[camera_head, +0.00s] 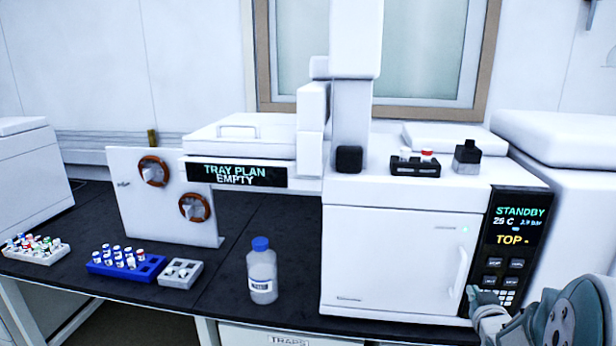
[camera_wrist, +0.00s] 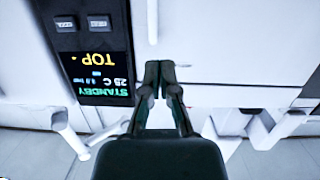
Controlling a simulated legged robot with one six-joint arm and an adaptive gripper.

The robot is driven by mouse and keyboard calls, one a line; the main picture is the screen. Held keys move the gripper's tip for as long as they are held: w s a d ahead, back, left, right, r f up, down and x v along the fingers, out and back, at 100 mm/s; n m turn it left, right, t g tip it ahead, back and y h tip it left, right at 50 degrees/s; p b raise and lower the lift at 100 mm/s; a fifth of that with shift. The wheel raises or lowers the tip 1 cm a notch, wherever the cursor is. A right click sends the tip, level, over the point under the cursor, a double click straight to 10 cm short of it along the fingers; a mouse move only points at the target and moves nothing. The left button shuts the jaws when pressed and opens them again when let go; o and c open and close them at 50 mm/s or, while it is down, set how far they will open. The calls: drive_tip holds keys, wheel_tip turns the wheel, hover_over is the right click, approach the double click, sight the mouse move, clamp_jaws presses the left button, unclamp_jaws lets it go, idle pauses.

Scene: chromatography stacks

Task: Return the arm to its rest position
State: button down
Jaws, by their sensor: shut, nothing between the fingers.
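My arm (camera_head: 570,318) is at the lower right of the head view, in front of the instrument's right side and partly cut off by the frame edge. In the wrist view, my gripper (camera_wrist: 159,70) is shut and empty, its dark fingertips together. The control panel (camera_wrist: 88,50) appears upside down to the left of the fingers there, reading STANDBY and TOP. The same panel (camera_head: 513,243) is on the front of the white instrument (camera_head: 388,262) in the head view. I cannot tell the exact gap between fingertips and instrument.
A blue-capped bottle (camera_head: 261,275) stands on the dark bench (camera_head: 235,215). A blue vial rack (camera_head: 150,272), a grey rack (camera_head: 194,275) and a white rack (camera_head: 40,258) are to its left. A black vial holder (camera_head: 415,169) sits on the instrument. A white unit (camera_head: 570,180) stands at right.

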drive_tip(key=s+a+r+g+y, duration=0.1)
drive_tip(key=s+a+r+g, duration=0.25)
drive_tip(key=a, duration=0.35)
drive_tip(key=s+a+r+g, duration=0.25)
drive_tip(key=s+a, duration=0.25)
drive_tip(key=a, duration=0.3)
drive_tip(key=s+a+n+g+y, duration=0.1)
drive_tip(key=s+a+g, duration=0.1)
drive_tip(key=s+a, duration=0.3)
drive_tip(key=s+a+n+g+y, duration=0.1)
drive_tip(key=s+a+y, duration=0.1)
drive_tip(key=s+a, duration=0.4)
drive_tip(key=s, duration=0.5)
drive_tip(key=shift+s+g, duration=0.4)
drive_tip(key=shift+f, duration=0.1)
